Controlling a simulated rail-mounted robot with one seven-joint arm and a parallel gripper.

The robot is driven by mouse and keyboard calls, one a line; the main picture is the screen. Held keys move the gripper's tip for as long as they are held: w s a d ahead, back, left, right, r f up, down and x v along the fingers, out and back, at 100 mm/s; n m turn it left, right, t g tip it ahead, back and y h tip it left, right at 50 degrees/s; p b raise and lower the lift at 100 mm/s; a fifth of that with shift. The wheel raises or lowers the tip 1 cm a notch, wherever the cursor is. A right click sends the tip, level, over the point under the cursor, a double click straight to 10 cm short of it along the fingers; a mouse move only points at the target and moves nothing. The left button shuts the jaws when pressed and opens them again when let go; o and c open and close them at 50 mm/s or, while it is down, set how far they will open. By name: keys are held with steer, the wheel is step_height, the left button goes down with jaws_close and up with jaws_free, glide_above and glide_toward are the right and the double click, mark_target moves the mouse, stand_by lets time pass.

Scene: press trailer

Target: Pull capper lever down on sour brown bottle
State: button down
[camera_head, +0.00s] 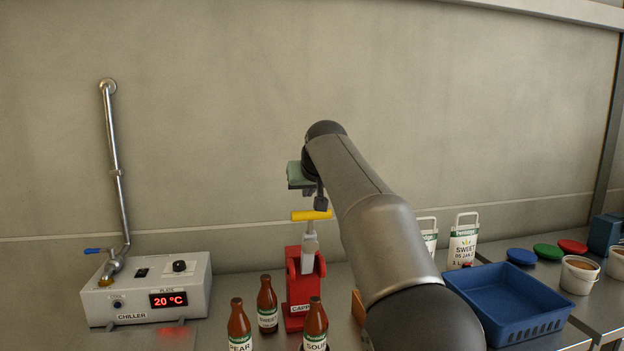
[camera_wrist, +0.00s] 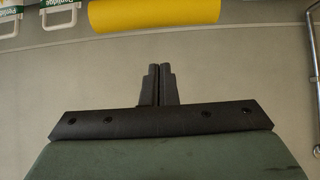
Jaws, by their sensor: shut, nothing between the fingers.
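The red capper (camera_head: 304,285) stands on the counter with its lever (camera_head: 308,240) upright, topped by a yellow handle (camera_head: 311,215). The brown bottle labelled SOUR (camera_head: 316,325) stands in front of the capper; whether it is seated in it I cannot tell. My gripper (camera_head: 320,203) is just above the yellow handle in the head view. In the wrist view my gripper (camera_wrist: 158,85) has its fingers together and empty, and the yellow handle (camera_wrist: 165,14) lies beyond the fingertips at the top edge, apart from them.
Brown bottles labelled PEAR (camera_head: 239,328) and SWEET (camera_head: 267,305) stand left of the capper. The chiller (camera_head: 147,290) is farther left. A blue basket (camera_head: 512,303) is at right, with white jugs (camera_head: 463,243), coloured lids (camera_head: 547,251) and tubs (camera_head: 578,275) beyond.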

mark_target(311, 211)
steer(key=shift+s+d+f+b, duration=0.2)
steer(key=shift+s+f+b, duration=0.2)
steer(key=shift+s, duration=0.25)
steer(key=shift+s+d+f+b, duration=0.15)
steer(key=shift+s+f+b, duration=0.25)
steer(key=shift+s, duration=0.2)
steer(key=shift+s+f, duration=0.1)
steer(key=shift+f, duration=0.15)
steer(key=shift+s+d, duration=0.1)
steer(key=shift+s, duration=0.2)
steer(key=shift+f+b, duration=0.15)
steer(key=shift+b, duration=0.15)
